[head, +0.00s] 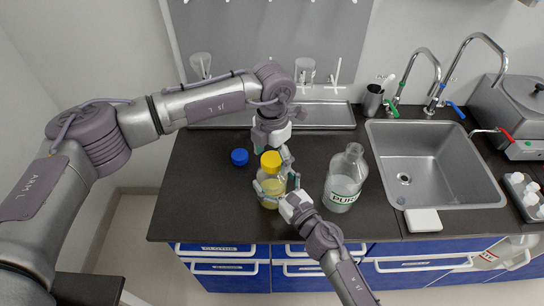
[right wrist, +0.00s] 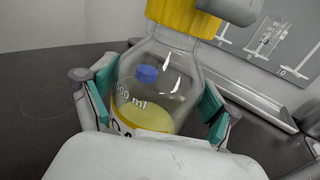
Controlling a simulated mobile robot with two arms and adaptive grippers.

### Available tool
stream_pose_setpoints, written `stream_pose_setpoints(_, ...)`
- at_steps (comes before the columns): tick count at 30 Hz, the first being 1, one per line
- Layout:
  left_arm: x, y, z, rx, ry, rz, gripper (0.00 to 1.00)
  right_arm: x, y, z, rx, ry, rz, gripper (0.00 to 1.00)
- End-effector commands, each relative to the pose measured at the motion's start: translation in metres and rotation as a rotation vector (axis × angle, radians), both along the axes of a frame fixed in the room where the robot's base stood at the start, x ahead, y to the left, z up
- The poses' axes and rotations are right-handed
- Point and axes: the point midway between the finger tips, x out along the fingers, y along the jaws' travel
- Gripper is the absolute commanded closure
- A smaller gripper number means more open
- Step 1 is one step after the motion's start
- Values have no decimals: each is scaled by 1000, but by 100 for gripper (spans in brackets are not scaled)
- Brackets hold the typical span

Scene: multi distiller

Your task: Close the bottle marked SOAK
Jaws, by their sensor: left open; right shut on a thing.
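A clear glass bottle (head: 268,187) with yellow liquid stands on the dark counter; it also shows in the right wrist view (right wrist: 155,95). Its label is mostly hidden, so I cannot read its name. A yellow cap (head: 271,161) is on top of its neck and also shows in the right wrist view (right wrist: 185,16). I cannot tell how tightly it is seated. My right gripper (head: 272,187) is shut around the bottle's body, one finger on each side. My left gripper (head: 271,148) is open, just above and beside the yellow cap.
A blue cap (head: 239,157) lies on the counter left of the bottle. A larger clear bottle (head: 346,179), its label reading "PUR", stands to the right. Beyond it is a steel sink (head: 440,167) with taps. A metal tray (head: 325,115) lies behind. The counter's front left is clear.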

Motion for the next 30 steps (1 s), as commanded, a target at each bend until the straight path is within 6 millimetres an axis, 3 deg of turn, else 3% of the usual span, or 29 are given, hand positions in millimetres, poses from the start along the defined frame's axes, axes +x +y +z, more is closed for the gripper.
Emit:
stream_pose_setpoints(12,1,0,80,-1,-4,0,18,0,0,0,1,-1,0,100)
stream_pose_setpoints(18,1,0,108,-1,-3,0,18,0,0,0,1,-1,0,100)
stream_pose_setpoints(30,1,0,116,0,0,0,18,0,0,1,1,-1,0,100)
